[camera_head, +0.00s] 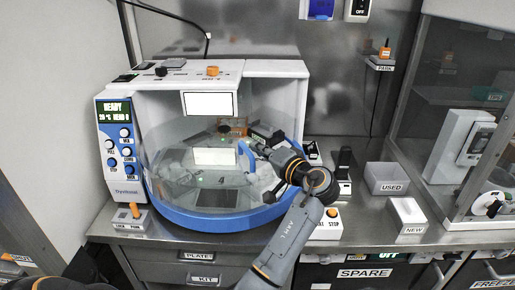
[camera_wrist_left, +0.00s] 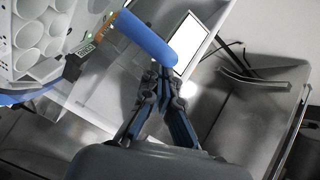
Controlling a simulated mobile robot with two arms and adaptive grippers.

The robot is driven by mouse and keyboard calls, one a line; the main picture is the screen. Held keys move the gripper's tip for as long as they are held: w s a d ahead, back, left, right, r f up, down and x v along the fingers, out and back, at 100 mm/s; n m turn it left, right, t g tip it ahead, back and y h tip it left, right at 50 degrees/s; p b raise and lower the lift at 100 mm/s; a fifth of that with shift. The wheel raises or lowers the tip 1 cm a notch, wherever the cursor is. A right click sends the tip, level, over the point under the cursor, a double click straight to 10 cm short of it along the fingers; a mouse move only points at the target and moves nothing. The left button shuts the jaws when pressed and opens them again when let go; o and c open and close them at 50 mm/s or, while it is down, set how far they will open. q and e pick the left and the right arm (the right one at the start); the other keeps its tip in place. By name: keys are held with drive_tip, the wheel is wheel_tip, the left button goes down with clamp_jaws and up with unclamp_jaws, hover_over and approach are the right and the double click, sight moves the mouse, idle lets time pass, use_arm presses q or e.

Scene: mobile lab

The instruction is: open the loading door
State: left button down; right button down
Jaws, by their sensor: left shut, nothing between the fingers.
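The loading door (camera_head: 185,165) is the clear curved front of the white and blue machine. It appears closed over the interior, though its edges are hard to make out through the clear surface. A blue bar handle (camera_head: 243,160) stands on it, and it also shows large in the left wrist view (camera_wrist_left: 147,40). My left gripper (camera_head: 252,147) is beside the handle in the head view, its fingertips partly hidden. In the left wrist view my left gripper (camera_wrist_left: 163,76) is shut and empty, its tips just below the handle's end. I cannot tell whether they touch it. My right gripper is not in view.
A control panel (camera_head: 119,152) with a lit screen is on the machine's left. A lock/park switch (camera_head: 133,216) sits on the counter's left. Boxes labelled USED (camera_head: 386,178) and NEW (camera_head: 407,214) stand at right. A glass cabinet (camera_head: 465,110) bounds the right side.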

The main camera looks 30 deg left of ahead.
use_arm(q)
drive_tip(key=shift+s+a+p, duration=0.3)
drive_tip(key=shift+s+p, duration=0.1)
drive_tip(key=shift+p, duration=0.1)
drive_tip(key=s+a+m+t+p, duration=0.1)
drive_tip(key=s+a+t+h+p, duration=0.1)
drive_tip(key=s, duration=0.1)
drive_tip(key=s+a+m+t+p, duration=0.1)
drive_tip(key=s, duration=0.1)
drive_tip(key=shift+s+a+m+h, duration=0.15)
drive_tip(key=shift+a+m+h, duration=0.15)
drive_tip(key=shift+a+h, duration=0.1)
drive_tip(key=shift+s+a, duration=0.2)
drive_tip(key=shift+a, duration=0.05)
drive_tip(key=shift+p, duration=0.35)
